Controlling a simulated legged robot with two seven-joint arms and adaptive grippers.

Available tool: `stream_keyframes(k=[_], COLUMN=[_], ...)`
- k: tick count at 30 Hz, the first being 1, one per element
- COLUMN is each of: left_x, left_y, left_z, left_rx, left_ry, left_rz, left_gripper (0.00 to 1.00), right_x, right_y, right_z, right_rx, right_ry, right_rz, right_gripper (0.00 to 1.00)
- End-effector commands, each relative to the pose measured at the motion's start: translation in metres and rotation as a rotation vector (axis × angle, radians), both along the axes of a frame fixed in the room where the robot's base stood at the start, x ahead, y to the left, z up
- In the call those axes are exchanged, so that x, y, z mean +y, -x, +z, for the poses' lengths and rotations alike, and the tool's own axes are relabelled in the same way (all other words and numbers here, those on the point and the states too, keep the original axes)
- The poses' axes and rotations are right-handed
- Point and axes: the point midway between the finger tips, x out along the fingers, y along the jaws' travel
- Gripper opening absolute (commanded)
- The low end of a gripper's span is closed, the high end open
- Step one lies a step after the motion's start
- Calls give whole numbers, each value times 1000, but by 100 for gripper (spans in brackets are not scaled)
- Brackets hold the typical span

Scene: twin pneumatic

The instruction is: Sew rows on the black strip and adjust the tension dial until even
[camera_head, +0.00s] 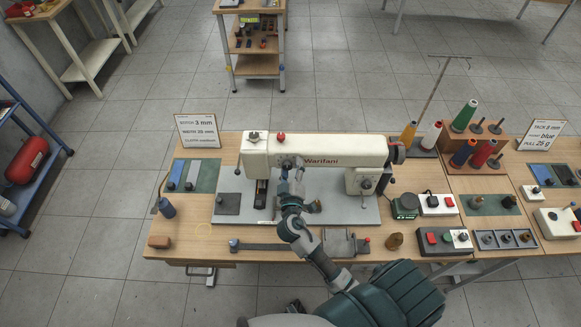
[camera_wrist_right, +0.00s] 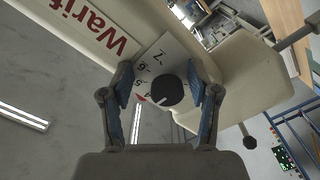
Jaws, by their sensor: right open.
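The cream sewing machine (camera_head: 325,150), lettered "Warifani", stands on a grey bed plate. In the right wrist view, the black dial knob (camera_wrist_right: 167,91) sits on a white numbered plate (camera_wrist_right: 160,57) showing 7, 6 and 5, with a red mark at its left edge. My right gripper (camera_wrist_right: 165,88) is open, with a blue-padded finger on each side of the knob; contact cannot be told. In the head view my right gripper (camera_head: 291,168) is at the machine's head and covers the dial. A dark strip-like piece (camera_head: 262,193) lies at the needle area, partly hidden. My left gripper is out of view.
Thread cones (camera_head: 464,115) stand on the right.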

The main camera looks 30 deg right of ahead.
Motion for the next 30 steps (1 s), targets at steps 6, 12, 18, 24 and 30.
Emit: stream_keyframes(k=[6,12,18,24,30], left_x=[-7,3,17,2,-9], left_y=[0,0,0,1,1], left_z=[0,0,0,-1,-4], left_rx=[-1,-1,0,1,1], left_ry=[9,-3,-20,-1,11], left_rz=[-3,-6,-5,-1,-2], left_gripper=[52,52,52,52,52], right_x=[11,12,9,7,6], right_y=[0,0,0,0,0], right_z=[2,2,-1,-3,-5], right_rx=[1,2,3,6,-1], right_ry=[6,6,-2,-5,-20], right_rz=[-2,0,8,2,-3], right_gripper=[57,7,0,0,0])
